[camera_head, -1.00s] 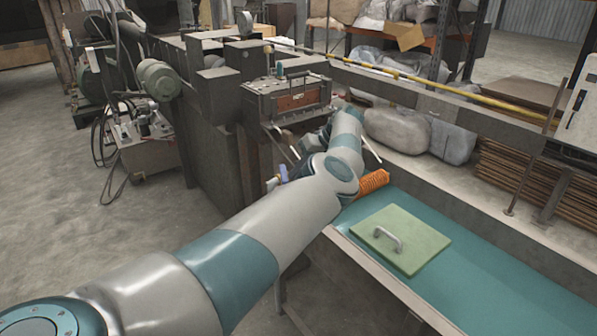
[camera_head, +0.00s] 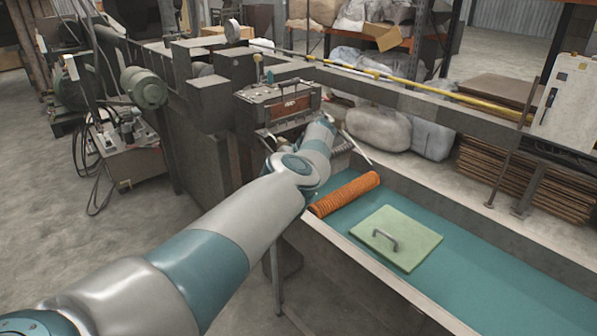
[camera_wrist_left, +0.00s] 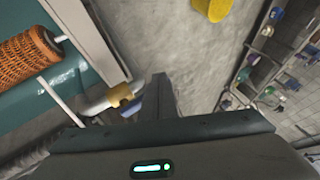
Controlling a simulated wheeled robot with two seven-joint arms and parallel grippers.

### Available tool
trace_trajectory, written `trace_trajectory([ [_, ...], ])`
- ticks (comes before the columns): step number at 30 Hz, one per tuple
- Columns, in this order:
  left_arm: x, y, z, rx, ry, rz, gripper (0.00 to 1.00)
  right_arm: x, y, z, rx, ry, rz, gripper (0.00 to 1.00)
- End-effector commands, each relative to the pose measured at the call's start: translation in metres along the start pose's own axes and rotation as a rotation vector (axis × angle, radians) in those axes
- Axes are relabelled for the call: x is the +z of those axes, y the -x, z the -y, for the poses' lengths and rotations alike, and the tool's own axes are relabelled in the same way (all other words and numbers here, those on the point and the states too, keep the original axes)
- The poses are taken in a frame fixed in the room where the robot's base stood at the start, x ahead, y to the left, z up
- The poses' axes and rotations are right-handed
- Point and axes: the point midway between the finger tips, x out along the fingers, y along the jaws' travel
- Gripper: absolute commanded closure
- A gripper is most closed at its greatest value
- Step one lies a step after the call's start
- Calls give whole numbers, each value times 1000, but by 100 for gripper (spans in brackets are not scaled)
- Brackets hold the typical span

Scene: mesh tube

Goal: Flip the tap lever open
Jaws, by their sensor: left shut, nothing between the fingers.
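The tap shows in the left wrist view as a pale curved pipe with a brass-yellow fitting (camera_wrist_left: 119,95). A blue piece, likely the tap lever (camera_wrist_left: 133,108), is beside the fitting, partly hidden behind my gripper. My left gripper (camera_wrist_left: 160,80) is shut and empty, its dark fingers just right of the blue piece. I cannot tell whether they touch. In the head view my left arm hides the tap, the lever and the left gripper. My right gripper is not in view.
An orange mesh tube (camera_head: 345,193) lies on the teal trough bed (camera_head: 490,285), near a green lid with a handle (camera_head: 412,254). A machine with a brown front panel (camera_head: 291,108) stands behind my arm. A yellow object (camera_wrist_left: 213,8) is on the floor.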

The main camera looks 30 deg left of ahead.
Motion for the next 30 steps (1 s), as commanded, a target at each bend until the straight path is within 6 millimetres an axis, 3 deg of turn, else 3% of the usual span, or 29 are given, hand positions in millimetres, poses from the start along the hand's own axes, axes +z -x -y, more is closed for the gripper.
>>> trace_trajectory([
  [30, 0, 3, 1, -2, 2, -3, 100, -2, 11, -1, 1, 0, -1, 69],
])
